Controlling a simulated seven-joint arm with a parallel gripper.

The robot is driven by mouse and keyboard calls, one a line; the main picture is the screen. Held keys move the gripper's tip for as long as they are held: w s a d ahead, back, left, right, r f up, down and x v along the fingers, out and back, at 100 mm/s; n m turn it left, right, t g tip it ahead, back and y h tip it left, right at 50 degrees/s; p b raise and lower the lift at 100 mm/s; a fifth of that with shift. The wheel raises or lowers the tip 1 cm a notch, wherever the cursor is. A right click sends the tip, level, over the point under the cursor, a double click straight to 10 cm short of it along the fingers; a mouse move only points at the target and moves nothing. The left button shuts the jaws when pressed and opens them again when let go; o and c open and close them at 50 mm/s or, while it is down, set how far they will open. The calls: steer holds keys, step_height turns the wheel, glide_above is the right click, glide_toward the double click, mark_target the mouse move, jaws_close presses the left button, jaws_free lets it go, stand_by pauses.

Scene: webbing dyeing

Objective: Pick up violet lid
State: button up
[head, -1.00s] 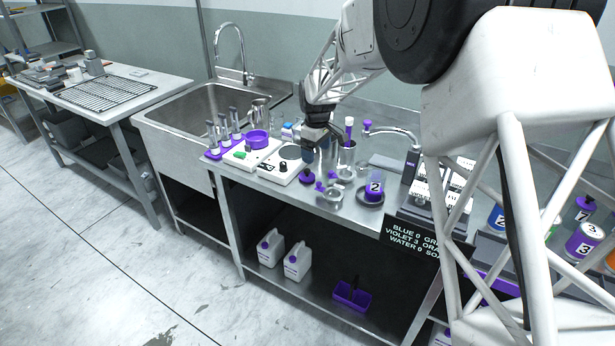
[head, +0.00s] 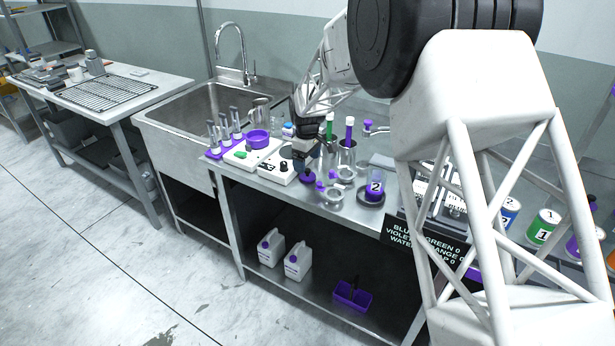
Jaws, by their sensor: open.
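A round violet piece with a dark knob, apparently the violet lid (head: 307,178), lies on the steel counter near its front edge in the head view. My gripper (head: 308,164) is just above and behind it, pointing down, and partly covers it. The jaws are open, with nothing seen held between them. The fingertips are small and dark here, so I cannot tell whether they touch the lid.
White devices with a violet bowl (head: 257,138) stand to the left. Small violet pieces (head: 333,174), a metal cup with violet- and green-topped tools (head: 346,155) and a jar marked 2 (head: 375,188) crowd the right. A sink (head: 200,112) is farther left.

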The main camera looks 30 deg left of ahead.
mark_target(308, 169)
steer(key=shift+f, duration=0.2)
steer(key=shift+f, duration=2.45)
steer(key=c, duration=1)
steer(key=shift+r, duration=5)
steer(key=shift+w+d, duration=0.1)
steer(key=shift+d, duration=0.05)
